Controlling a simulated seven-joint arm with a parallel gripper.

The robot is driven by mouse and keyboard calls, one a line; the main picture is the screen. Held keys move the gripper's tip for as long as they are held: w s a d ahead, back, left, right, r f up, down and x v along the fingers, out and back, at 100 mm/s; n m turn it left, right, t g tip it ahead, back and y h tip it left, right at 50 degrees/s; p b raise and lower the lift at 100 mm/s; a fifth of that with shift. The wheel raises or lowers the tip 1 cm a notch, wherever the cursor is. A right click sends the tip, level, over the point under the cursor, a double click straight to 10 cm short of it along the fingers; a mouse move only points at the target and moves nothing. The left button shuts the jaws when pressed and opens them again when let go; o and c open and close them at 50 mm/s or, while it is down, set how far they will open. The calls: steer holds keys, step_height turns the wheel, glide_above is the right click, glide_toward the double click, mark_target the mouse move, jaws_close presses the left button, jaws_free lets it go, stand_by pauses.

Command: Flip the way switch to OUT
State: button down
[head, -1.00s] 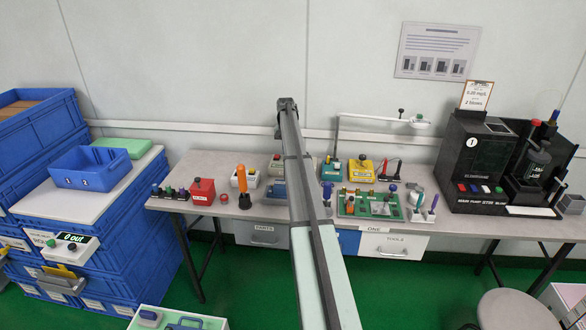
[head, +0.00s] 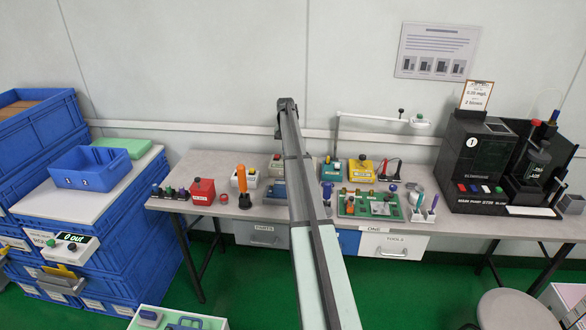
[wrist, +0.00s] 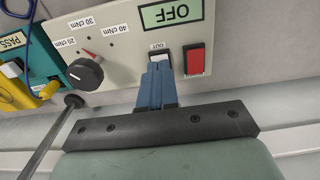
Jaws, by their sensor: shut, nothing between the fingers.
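The way switch (wrist: 171,56) is a small rocker in a dark frame on a beige panel (wrist: 122,48); its label reads OUT, upside down in the wrist view. My gripper (wrist: 159,64) is shut and empty. Its blue fingertips are at the rocker and cover much of it. I cannot tell whether they touch it or which way it is tilted. In the head view my arm hides the gripper and switch.
A red rocker (wrist: 194,60) sits close beside the way switch, under a green OFF display (wrist: 171,13). A teal PASS device (wrist: 14,57) stands at the left edge.

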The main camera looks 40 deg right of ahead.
steer(key=shift+f, duration=1)
stand_by(0.8)
steer(key=shift+r, duration=0.15)
steer(key=shift+r, duration=3.35)
